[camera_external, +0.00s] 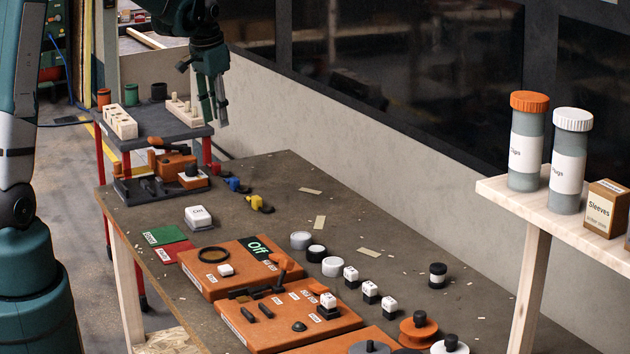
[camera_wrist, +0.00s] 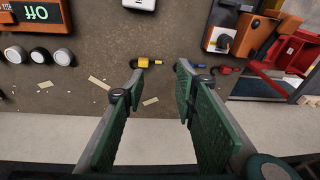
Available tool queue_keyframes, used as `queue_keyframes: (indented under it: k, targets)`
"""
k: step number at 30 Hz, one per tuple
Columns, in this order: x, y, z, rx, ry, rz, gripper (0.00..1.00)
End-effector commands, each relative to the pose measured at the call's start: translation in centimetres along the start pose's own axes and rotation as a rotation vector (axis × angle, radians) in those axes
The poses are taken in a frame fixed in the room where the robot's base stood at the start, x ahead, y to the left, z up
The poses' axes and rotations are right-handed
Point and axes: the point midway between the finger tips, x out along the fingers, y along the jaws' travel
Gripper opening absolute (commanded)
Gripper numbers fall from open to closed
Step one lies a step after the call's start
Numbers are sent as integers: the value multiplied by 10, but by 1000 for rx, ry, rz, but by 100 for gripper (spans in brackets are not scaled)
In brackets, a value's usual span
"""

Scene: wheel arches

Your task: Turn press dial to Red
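An orange machine (camera_external: 173,163) with a black lever stands on a dark base at the far left end of the bench. A white-topped block (camera_external: 192,170) sits at its right; this block also shows in the wrist view (camera_wrist: 222,40). An orange panel (camera_external: 205,278) has a black ring (camera_external: 213,255) and a display (camera_external: 258,247) reading "Off". My gripper (camera_external: 213,120) hangs above the bench's far end, pointing down. In the wrist view, its fingers (camera_wrist: 159,70) are apart with nothing between them.
A white block (camera_external: 198,217) and green mat (camera_external: 163,235) lie nearer. A second orange panel (camera_external: 270,325) has a black knob. A shelf (camera_external: 560,225) with tubes stands at right. Open bench lies mid-back.

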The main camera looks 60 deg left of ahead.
Motion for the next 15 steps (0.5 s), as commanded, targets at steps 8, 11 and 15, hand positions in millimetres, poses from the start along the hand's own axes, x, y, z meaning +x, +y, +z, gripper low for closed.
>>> queue_keyframes:
  k: [8,11,15]
  targets:
    - [-7,12,2,1,12,-3,29]
    - [-8,13,2,2,13,-3,29]
    - [-8,13,2,2,13,-3,29]
